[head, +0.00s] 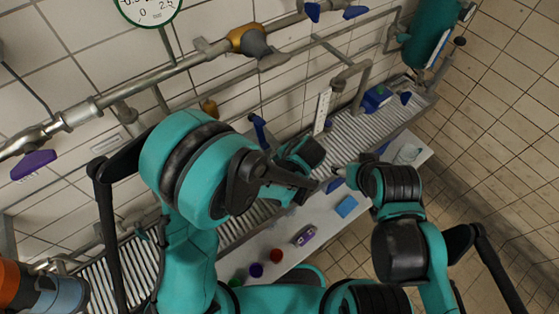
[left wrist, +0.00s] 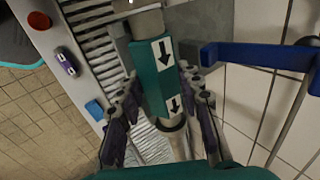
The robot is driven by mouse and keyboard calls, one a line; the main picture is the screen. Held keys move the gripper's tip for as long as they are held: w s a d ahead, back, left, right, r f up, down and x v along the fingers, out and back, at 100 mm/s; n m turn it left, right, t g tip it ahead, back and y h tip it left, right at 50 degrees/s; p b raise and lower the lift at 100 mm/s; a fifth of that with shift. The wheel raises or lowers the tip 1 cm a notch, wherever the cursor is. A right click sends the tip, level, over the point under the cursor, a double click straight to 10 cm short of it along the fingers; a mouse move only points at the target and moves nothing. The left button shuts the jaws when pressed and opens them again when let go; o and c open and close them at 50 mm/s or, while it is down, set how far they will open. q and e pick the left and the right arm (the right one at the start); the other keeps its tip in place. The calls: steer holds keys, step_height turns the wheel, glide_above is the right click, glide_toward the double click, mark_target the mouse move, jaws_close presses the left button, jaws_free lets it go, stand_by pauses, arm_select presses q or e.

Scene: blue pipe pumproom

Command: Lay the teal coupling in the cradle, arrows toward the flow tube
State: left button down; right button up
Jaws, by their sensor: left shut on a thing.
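The teal coupling (left wrist: 152,72) shows in the left wrist view as a teal body with white labels and black arrows. The arrows point down the picture, toward my wrist. Grey ends show above and below the teal part. My left gripper (left wrist: 163,88) is shut on it, one finger at each side, over the slatted rack. In the head view my left gripper (head: 296,184) is near the middle, partly hidden by my arm. My right gripper (head: 344,178) is close to its right; its jaw state is unclear. I cannot make out the cradle. A white dotted upright strip (head: 322,110) may be the flow tube.
A slatted rack (head: 352,132) runs along the tiled wall. A blue handle (left wrist: 250,55) stands right of the coupling. The pale shelf in front holds a blue block (head: 346,207), a purple item (head: 305,235) and a red cap (head: 276,255). Pipes run along the wall.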

arm_select(q)
steer(key=c, duration=1)
jaws_free()
steer(key=shift+d, duration=0.1)
steer(key=shift+o, duration=0.2)
steer(key=v, duration=1.2)
steer(key=s+a+n+h+b, duration=0.1)
steer(key=s+a+n+b, duration=0.1)
steer(key=a, duration=0.5)
steer(key=s+a+f+n+t+h+b, duration=0.1)
steer(key=s+a+n+b, duration=0.1)
steer(key=a+n, duration=0.3)
steer(key=s+a+f+n+h+b, duration=0.1)
steer(key=s+a+n+b, duration=0.1)
steer(key=a, duration=0.6)
steer(key=shift+s+a+n+t+b, duration=0.35)
steer(key=shift+n+b, duration=0.45)
steer(key=shift+b, duration=0.4)
steer(key=shift+s+a+r+t, duration=0.1)
steer(key=shift+s+a+t, duration=0.1)
steer(key=shift+t, duration=0.05)
